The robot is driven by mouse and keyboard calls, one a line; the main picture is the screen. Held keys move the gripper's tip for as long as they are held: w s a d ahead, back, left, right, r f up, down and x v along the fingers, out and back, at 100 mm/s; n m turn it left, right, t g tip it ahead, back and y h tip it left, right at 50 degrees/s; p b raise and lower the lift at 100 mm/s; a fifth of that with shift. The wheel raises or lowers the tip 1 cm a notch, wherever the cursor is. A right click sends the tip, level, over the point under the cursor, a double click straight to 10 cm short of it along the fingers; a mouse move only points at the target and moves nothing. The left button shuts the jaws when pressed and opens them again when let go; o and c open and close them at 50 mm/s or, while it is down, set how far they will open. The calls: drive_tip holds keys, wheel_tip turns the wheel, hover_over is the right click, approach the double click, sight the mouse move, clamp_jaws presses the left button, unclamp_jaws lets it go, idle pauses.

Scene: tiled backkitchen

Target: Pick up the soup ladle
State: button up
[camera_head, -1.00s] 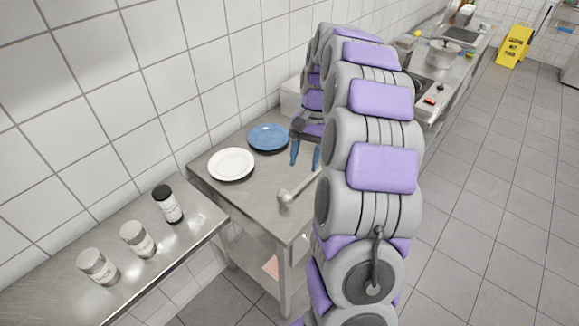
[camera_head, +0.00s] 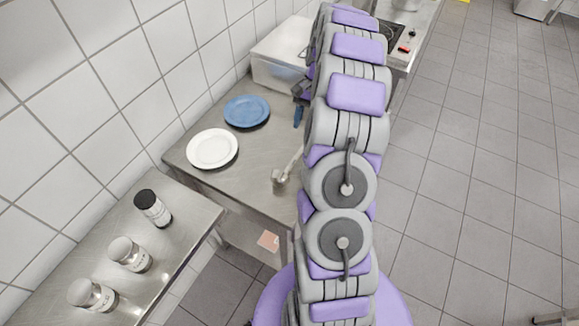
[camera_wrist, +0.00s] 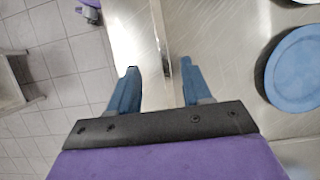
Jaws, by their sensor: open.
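The metal soup ladle (camera_head: 279,182) lies on the steel table (camera_head: 215,180), its bowl near the front edge. Its handle runs up and right and passes behind my arm. In the wrist view, a thin metal strip that looks like the ladle handle (camera_wrist: 159,38) runs down between my two blue fingers. My gripper (camera_wrist: 160,88) is open, with a finger on each side of that strip and nothing held. In the head view my gripper (camera_head: 298,116) is mostly hidden by my arm; one blue finger shows above the table.
A blue plate (camera_head: 247,111) and a white plate (camera_head: 212,149) sit left of the gripper. A pale container (camera_head: 280,65) stands behind, against the wall. Several jars, including a black-lidded one (camera_head: 152,207), stand on a nearer steel table. Tiled floor (camera_head: 470,190) is open at right.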

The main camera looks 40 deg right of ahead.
hover_over(296, 157)
drive_tip(key=d, duration=0.3)
drive_tip(key=f, duration=0.3)
drive_tip(key=w+f+b, duration=0.1)
drive_tip(key=shift+a+f, duration=0.2)
drive_tip(key=shift+a, duration=0.05)
drive_tip(key=shift+s+a+f+b, duration=0.15)
drive_tip(key=shift+f+b, duration=0.15)
drive_tip(key=shift+f, duration=0.4)
drive_tip(key=b+x, duration=0.1)
drive_tip(key=x, duration=0.2)
drive_tip(key=shift+a+f, duration=0.2)
drive_tip(key=shift+f, duration=0.15)
drive_tip(key=shift+a, duration=0.1)
clamp_jaws()
